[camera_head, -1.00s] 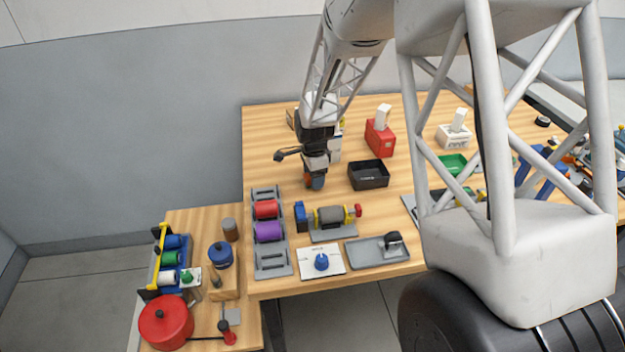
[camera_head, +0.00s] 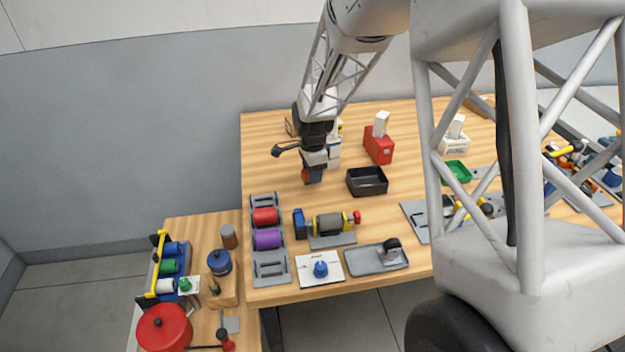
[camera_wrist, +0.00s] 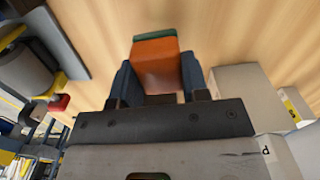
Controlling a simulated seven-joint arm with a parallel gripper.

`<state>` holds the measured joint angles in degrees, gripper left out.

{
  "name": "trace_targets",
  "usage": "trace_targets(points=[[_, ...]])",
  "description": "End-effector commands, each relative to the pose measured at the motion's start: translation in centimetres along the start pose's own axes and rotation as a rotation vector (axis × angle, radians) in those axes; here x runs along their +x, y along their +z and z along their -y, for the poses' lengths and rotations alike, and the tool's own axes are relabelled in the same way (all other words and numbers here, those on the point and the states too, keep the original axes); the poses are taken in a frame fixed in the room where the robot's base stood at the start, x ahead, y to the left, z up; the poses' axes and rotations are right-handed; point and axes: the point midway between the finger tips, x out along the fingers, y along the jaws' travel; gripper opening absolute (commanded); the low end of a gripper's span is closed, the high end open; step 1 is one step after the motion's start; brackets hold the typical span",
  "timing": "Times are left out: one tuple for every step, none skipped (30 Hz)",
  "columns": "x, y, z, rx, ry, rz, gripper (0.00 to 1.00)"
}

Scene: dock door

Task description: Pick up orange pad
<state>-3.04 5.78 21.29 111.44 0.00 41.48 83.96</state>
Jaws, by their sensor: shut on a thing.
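The orange pad (camera_wrist: 156,62) is between the two dark blue fingers of my gripper (camera_wrist: 158,82) in the wrist view. It has a green layer along its far edge. My gripper is shut on it. In the head view my gripper (camera_head: 312,177) points down over the left part of the wooden table, left of the black tray. Only a small orange patch of the pad (camera_head: 306,175) shows there. I cannot tell whether the pad touches the table.
A black open tray (camera_head: 367,182) stands right of my gripper. A rack with red and purple rolls (camera_head: 266,239) is in front of it to the left, beside a grey roller device (camera_head: 328,225). A red box (camera_head: 378,145) stands behind. Bare table lies to the left.

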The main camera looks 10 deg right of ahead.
Motion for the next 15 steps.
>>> trace_targets(points=[[-0.8, 0.0, 0.0, 0.0, -0.001, 0.0, 0.19], [-1.3, 0.0, 0.0, 0.0, -0.001, 0.0, 0.19], [-1.9, 0.0, 0.0, 0.0, -0.002, 0.0, 0.19], [-2.4, 0.0, 0.0, 0.0, -0.002, 0.0, 0.19], [-2.9, 0.0, 0.0, 0.0, -0.002, 0.0, 0.19], [-3.4, 0.0, 0.0, 0.0, -0.002, 0.0, 0.19], [-3.8, 0.0, 0.0, 0.0, -0.002, 0.0, 0.19], [-4.1, 0.0, 0.0, 0.0, -0.002, 0.0, 0.19], [-4.5, 0.0, 0.0, 0.0, -0.001, 0.0, 0.19], [-4.8, 0.0, 0.0, 0.0, -0.001, 0.0, 0.19], [-5.0, 0.0, 0.0, 0.0, -0.001, 0.0, 0.19], [-5.3, 0.0, 0.0, 0.0, -0.001, 0.0, 0.19], [-5.4, 0.0, 0.0, 0.0, -0.001, 0.0, 0.19], [-5.6, 0.0, 0.0, 0.0, -0.001, 0.0, 0.19], [-5.7, 0.0, 0.0, 0.0, -0.001, 0.0, 0.19]])
